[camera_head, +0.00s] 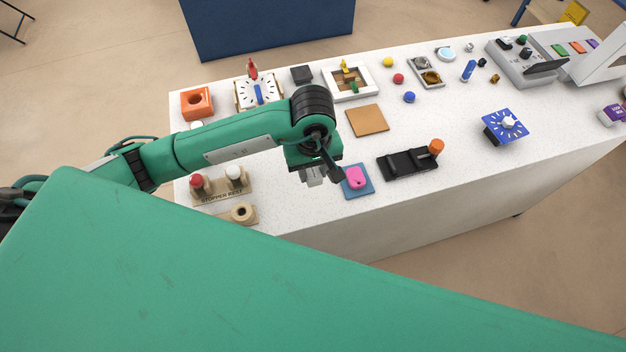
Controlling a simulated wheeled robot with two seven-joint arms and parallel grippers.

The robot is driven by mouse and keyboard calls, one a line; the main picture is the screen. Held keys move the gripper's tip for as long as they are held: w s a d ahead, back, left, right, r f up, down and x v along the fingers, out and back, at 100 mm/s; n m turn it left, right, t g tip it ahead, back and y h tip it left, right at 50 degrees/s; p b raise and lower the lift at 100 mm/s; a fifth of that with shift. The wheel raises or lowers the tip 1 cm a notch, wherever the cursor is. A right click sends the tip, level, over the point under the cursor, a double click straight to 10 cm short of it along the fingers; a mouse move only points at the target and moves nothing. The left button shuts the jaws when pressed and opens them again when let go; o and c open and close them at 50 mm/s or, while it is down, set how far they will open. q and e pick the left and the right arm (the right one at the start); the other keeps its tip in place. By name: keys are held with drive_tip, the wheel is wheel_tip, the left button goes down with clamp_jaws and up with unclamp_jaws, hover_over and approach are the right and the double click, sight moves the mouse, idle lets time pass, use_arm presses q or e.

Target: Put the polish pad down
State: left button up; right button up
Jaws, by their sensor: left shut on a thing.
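A pink rounded pad (355,177), which looks like the polish pad, shows over a blue square mat (359,192) near the table's front edge. My left gripper (313,178) points down just left of the pink pad, and its dark wrist part overlaps the mat's left edge. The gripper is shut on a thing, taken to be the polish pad. The grip itself is mostly hidden, and I cannot tell whether the pad touches the mat. My right gripper is not in view.
A black holder with an orange knob (408,162) stands right of the mat. A brown square board (367,120) lies behind it. A stopper rest (222,188) with red and white knobs is to the left. A blue dial (505,126) sits farther right, with clear tabletop around it.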

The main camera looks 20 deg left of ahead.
sight(313, 192)
use_arm(q)
wheel_tip(313, 192, down, 2)
drive_tip(key=shift+f, duration=0.25)
drive_tip(key=shift+f+p, duration=0.35)
drive_tip(key=shift+f, duration=0.2)
wheel_tip(313, 192, down, 3)
drive_tip(key=shift+s+f+p, duration=0.1)
drive_tip(key=shift+p, duration=0.4)
drive_tip(key=shift+f, duration=0.2)
drive_tip(key=o, duration=0.9)
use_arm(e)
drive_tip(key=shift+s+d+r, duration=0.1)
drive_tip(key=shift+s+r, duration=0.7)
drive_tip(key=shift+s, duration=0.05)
use_arm(q)
drive_tip(key=shift+r, duration=0.1)
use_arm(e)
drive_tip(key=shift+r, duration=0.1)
